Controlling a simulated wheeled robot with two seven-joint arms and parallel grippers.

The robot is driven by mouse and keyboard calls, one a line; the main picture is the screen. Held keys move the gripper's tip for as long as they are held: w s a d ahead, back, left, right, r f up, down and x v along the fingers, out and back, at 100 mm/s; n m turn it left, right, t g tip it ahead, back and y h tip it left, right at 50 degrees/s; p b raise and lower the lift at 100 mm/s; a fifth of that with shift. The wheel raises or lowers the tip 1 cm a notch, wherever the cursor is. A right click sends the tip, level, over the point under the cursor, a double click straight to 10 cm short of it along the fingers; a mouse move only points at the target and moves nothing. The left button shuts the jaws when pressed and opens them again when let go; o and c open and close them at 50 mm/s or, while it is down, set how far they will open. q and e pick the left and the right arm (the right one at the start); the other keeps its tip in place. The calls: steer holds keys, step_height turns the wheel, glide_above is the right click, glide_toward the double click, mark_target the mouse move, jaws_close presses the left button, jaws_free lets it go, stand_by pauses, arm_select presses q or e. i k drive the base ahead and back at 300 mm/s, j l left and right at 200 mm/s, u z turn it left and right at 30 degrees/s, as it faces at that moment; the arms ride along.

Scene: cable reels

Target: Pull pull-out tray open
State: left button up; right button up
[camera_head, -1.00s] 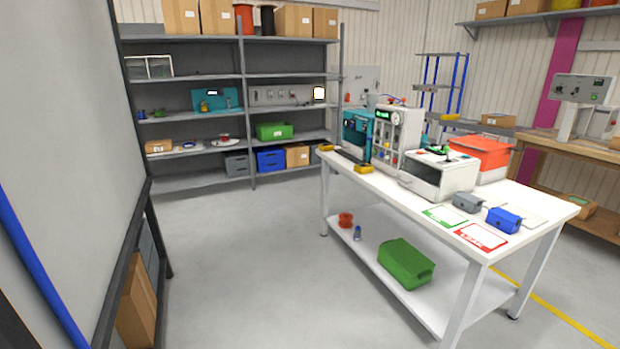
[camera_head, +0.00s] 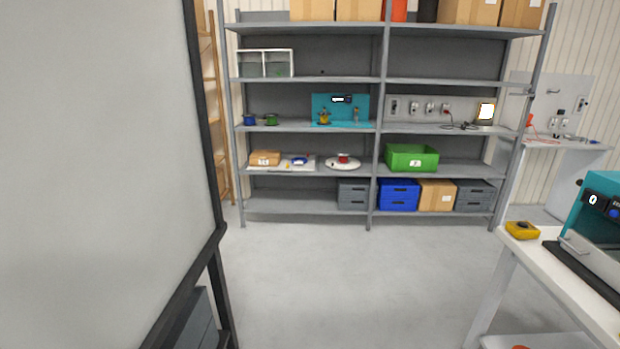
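Neither of my grippers is in view. A grey shelving rack (camera_head: 300,206) stands against the back wall, across open floor. On its second shelf from the bottom, a flat white tray-like board (camera_head: 282,168) carries a small cardboard box (camera_head: 265,158) and a blue item (camera_head: 299,160). A round white disc (camera_head: 342,166) with a red reel lies to its right. I cannot tell from here whether the board is the pull-out tray or how far it is out.
A large grey panel (camera_head: 100,130) with a dark frame fills the left. A white table (camera_head: 575,285) with a yellow item (camera_head: 522,230) and a teal machine (camera_head: 598,215) stands at the right. The floor (camera_head: 350,275) between is clear. A green bin (camera_head: 411,157) sits on the rack.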

mark_target(310, 165)
steer(key=i+l+u, duration=0.1)
steer(key=i, duration=0.45)
steer(key=i+l, duration=0.1)
steer(key=i, duration=0.45)
steer(key=i+l+u, duration=0.15)
steer(key=i, duration=0.4)
steer(key=i+l+u, duration=0.1)
steer(key=i, duration=0.45)
steer(key=i+l, duration=0.3)
steer(key=i, duration=0.25)
steer(key=i+u, duration=0.1)
steer(key=i, duration=0.35)
steer(key=i+l, duration=0.15)
steer(key=i, duration=0.25)
steer(key=i+l+u, duration=0.15)
steer(key=i, duration=0.3)
